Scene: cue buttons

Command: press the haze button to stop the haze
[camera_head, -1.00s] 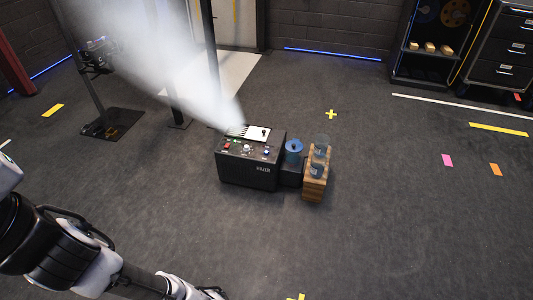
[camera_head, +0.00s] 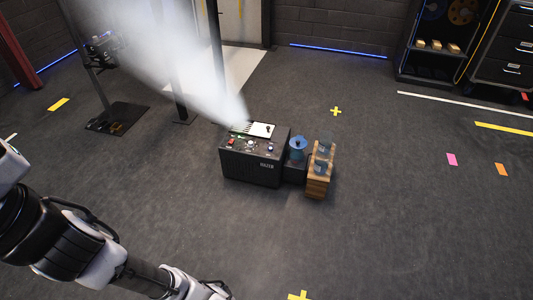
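The hazer (camera_head: 252,163) is a black box on the floor near the middle of the view. White haze (camera_head: 190,70) streams from its top up and to the left. Its sloped control panel carries a red button (camera_head: 231,142), a pale round control (camera_head: 250,145) and a blue control (camera_head: 270,149). I cannot read which one is the haze button. My arm enters at the lower left, and its end (camera_head: 215,290) shows at the bottom edge, apart from the hazer and nearer to me. The fingers are cut off or too small to tell.
A blue container (camera_head: 297,147) and a wooden block (camera_head: 318,186) with dark glass-like items stand right of the hazer. A dark stand (camera_head: 118,121) is at the left. Shelves (camera_head: 437,62) and a drawer cabinet (camera_head: 506,52) are at the back right. Floor in front and right is clear.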

